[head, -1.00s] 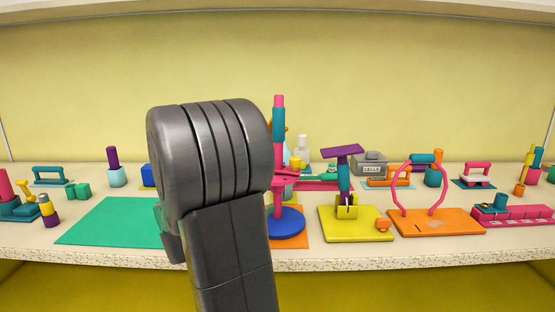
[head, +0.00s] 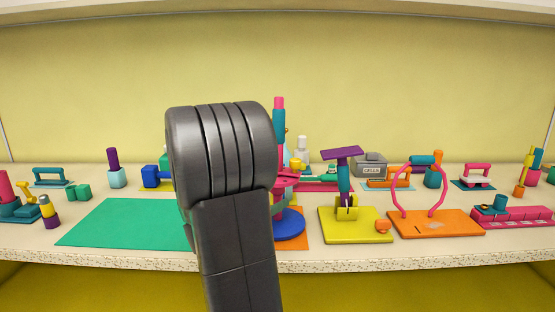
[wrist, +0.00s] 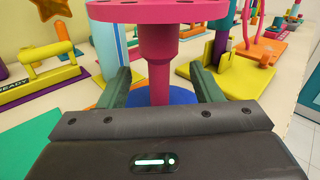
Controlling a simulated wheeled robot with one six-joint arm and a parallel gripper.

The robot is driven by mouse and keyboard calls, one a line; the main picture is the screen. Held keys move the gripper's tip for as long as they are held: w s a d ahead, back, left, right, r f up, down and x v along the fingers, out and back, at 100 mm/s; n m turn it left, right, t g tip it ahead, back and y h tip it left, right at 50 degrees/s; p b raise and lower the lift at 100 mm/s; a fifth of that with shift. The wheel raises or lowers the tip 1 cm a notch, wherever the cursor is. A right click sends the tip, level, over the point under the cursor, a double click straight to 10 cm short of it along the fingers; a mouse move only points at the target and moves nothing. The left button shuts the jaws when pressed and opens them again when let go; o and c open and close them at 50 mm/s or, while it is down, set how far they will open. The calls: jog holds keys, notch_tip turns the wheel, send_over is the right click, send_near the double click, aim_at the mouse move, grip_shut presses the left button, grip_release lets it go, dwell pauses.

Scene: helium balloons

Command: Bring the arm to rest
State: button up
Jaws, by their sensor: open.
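My gripper (wrist: 160,82) is open. In the wrist view its two dark green fingers stand left and right of a pink post (wrist: 158,55), with a visible gap on both sides. I cannot tell how far the post is from the fingertips. The post carries a pink round plate with holes (wrist: 160,11) and stands on a blue round base (wrist: 182,96). In the head view the blue base (head: 290,224) shows just right of my arm (head: 225,190). My arm hides the gripper and part of the pink stand there.
A yellow base with a purple-topped post (head: 355,224) and an orange base with a pink loop (head: 440,222) stand to the right. A green mat (head: 110,222) lies bare at left. A grey box (head: 370,164) is at the back. A gold star (wrist: 50,9) hangs top left.

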jog(key=shift+w+d+r+p, duration=0.3)
jog(key=shift+w+d+p, duration=0.2)
jog(key=shift+w+d, duration=0.1)
jog(key=shift+w+d+r+p, duration=0.25)
jog(key=shift+w+d+p, duration=0.25)
jog(key=shift+w, duration=0.1)
notch_tip(320, 180, up, 2)
jog(key=p, duration=0.4)
jog(key=shift+s+r, duration=0.1)
jog(key=shift+r, duration=0.1)
jog(key=shift+a, duration=0.1)
